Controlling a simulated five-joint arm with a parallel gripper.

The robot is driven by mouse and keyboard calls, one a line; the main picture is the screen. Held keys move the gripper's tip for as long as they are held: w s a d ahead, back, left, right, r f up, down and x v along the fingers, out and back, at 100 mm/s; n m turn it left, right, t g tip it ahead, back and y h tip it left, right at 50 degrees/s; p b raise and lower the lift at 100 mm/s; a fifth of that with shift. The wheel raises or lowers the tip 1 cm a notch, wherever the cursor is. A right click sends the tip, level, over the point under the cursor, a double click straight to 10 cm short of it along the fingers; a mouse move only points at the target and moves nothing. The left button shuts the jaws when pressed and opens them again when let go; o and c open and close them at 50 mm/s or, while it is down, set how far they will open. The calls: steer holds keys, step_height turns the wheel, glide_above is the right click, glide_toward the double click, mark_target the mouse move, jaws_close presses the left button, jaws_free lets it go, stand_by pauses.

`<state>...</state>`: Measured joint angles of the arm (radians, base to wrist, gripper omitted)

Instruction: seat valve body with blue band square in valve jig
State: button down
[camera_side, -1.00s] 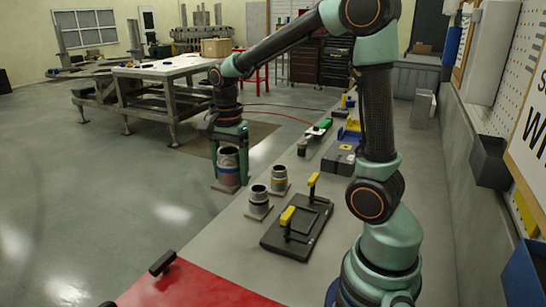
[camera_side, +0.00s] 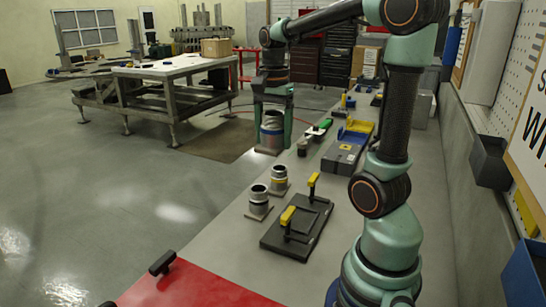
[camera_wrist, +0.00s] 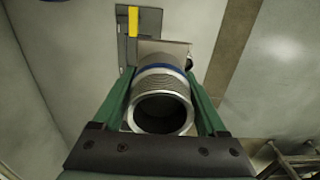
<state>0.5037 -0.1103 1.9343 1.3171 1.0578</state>
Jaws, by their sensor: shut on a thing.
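My gripper (camera_side: 272,118) is shut on a metal valve body with a blue band (camera_side: 271,132), a cylinder on a squarish base, held upright at the far left edge of the bench. In the wrist view, the valve body (camera_wrist: 162,95) sits between the green fingers (camera_wrist: 162,105), open threaded end towards the camera, blue band beyond it. The valve jig is probably the dark plate (camera_side: 272,240) with two yellow-handled clamps nearer the side camera, well apart from the held body. Whether the base clears the bench cannot be told.
Two other valve bodies, one yellow-banded (camera_side: 279,175) and one pale-banded (camera_side: 258,206), stand beside the plate. A red mat (camera_side: 190,290) covers the near bench end.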

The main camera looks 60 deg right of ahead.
steer(key=s+d, duration=0.5)
steer(key=s, duration=0.2)
glide_above(300, 220)
steer(key=shift+f, duration=10.05)
steer(key=shift+f, duration=1.4)
jaws_free()
step_height(300, 220, up, 12)
